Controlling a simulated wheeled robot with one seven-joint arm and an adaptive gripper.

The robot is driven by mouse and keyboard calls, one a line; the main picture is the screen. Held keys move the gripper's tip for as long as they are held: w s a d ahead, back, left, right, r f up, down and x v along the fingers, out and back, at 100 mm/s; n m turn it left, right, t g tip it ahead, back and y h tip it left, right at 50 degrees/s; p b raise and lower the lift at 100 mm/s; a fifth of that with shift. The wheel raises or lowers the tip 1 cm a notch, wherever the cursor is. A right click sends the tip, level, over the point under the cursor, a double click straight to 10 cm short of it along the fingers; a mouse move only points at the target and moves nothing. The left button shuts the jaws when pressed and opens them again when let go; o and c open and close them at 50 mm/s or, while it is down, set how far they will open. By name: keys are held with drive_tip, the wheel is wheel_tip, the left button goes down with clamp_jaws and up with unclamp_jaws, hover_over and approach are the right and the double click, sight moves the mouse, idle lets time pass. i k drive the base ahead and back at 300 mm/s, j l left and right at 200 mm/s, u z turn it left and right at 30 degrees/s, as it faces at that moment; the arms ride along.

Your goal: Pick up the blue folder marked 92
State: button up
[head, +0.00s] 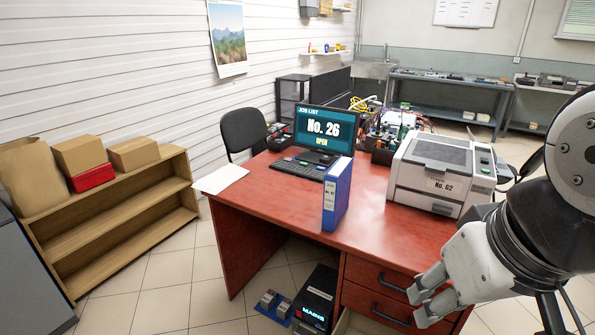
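A blue folder (337,195) stands upright on the red desk near its front edge, in the middle of the head view. Its spine has a white label with small print that I cannot read for certain. My gripper (419,304) is at the lower right, in front of the desk drawers in the picture. It is to the right of the folder and lower in the picture, apart from it. Its two fingers look spread, with nothing between them.
The red desk (280,205) also carries a monitor (323,131), a keyboard (298,168), paper (220,178) and a printer (440,172) right of the folder. A wooden shelf (115,215) stands left. Tiled floor lies clear between shelf and desk.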

sight(337, 180)
drive_tip(key=i+j, duration=0.15)
drive_tip(key=j, duration=0.3)
drive_tip(key=i+j+z, duration=0.15)
drive_tip(key=j, duration=0.25)
drive_tip(key=i+j, duration=0.1)
drive_tip(key=j, duration=0.35)
drive_tip(key=i+j+z, duration=0.15)
drive_tip(key=j, duration=0.75)
drive_tip(key=i+j+z, duration=0.15)
drive_tip(key=i+j, duration=0.2)
drive_tip(key=i+j+z, duration=0.15)
drive_tip(key=i+j, duration=0.15)
drive_tip(key=i+j+z, duration=0.15)
drive_tip(key=j, duration=0.3)
drive_tip(key=i+j+z, duration=0.1)
drive_tip(key=i+j, duration=0.55)
drive_tip(key=i+j+z, duration=0.15)
drive_tip(key=i, duration=0.3)
